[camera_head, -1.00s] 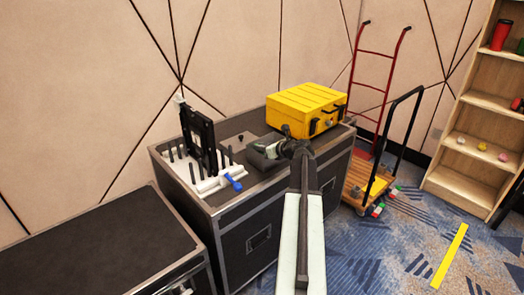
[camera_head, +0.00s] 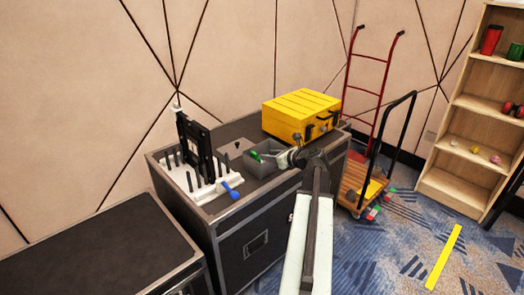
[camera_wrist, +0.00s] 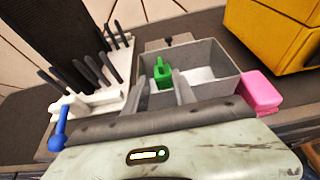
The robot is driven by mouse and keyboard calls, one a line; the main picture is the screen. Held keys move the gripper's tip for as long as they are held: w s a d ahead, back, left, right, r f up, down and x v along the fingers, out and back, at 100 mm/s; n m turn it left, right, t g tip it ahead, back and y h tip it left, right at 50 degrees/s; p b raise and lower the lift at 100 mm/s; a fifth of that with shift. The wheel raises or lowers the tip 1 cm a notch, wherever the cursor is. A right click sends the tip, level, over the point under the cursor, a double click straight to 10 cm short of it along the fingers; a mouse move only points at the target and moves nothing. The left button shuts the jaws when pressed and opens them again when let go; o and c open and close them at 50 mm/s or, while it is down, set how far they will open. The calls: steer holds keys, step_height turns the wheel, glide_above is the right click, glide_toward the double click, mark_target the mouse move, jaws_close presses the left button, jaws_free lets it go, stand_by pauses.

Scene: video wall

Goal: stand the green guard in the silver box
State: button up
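The green guard (camera_wrist: 162,73) stands upright inside the silver box (camera_wrist: 215,88), toward its left part, in the wrist view. In the head view the guard (camera_head: 256,156) shows as a small green shape in the box (camera_head: 262,168) on the black case. My gripper (camera_wrist: 160,92) is open, with its two grey fingers apart and pointing over the near side of the box. The guard appears beyond the fingertips, with a gap on each side. The fingers look clear of it, though depth is hard to judge. In the head view my gripper (camera_head: 285,158) is at the box's right side.
A white rack (camera_wrist: 100,98) with black pegs and a blue-handled tool (camera_wrist: 60,130) stands left of the box. A pink block (camera_wrist: 262,91) is right of it. A yellow case (camera_head: 302,112) stands behind. A second black case (camera_head: 95,240) is at lower left.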

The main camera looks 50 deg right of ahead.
steer(key=v, duration=0.3)
steer(key=shift+s+p, duration=0.25)
steer(key=shift+p, duration=0.1)
